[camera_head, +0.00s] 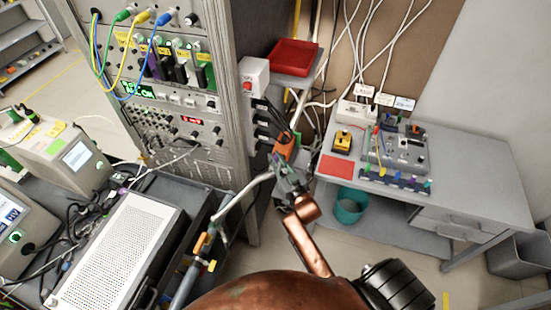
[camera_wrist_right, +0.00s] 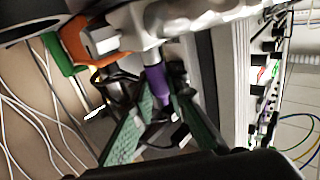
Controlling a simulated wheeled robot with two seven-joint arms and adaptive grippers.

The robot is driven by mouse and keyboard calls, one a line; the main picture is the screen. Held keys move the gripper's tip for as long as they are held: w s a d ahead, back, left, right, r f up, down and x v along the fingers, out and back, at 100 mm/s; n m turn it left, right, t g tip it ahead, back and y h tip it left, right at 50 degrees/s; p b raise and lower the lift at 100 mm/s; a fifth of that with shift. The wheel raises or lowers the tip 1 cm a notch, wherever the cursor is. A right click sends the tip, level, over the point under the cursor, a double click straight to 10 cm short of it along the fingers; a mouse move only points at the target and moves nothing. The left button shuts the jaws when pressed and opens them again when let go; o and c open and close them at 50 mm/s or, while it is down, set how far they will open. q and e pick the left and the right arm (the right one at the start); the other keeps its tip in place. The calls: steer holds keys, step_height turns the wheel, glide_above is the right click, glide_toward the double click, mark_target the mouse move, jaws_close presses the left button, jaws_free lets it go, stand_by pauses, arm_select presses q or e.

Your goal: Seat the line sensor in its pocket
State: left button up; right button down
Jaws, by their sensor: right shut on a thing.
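My right gripper (camera_head: 284,172) is in front of the right side of the grey rack, near an orange part (camera_head: 288,148). In the right wrist view its two green fingers (camera_wrist_right: 165,92) close on a small purple piece (camera_wrist_right: 156,78), which I take to be the line sensor. The purple piece sits just below a grey-white metal fitting (camera_wrist_right: 150,28); whether they touch or are joined I cannot tell. The orange part also shows in the right wrist view (camera_wrist_right: 74,42), with a green end. I cannot make out the pocket. My left gripper is not in view.
The instrument rack (camera_head: 170,60) with cables stands left of the gripper. A red tray (camera_head: 294,57) and a white box with a red button (camera_head: 253,78) are above it. A grey workbench (camera_head: 465,190) stands right. White cables hang behind.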

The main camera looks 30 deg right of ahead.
steer(key=c, duration=1.8)
jaws_free()
steer(key=shift+f, duration=0.1)
steer(key=s, duration=0.8)
steer(key=s+a, duration=0.1)
steer(key=s, duration=0.3)
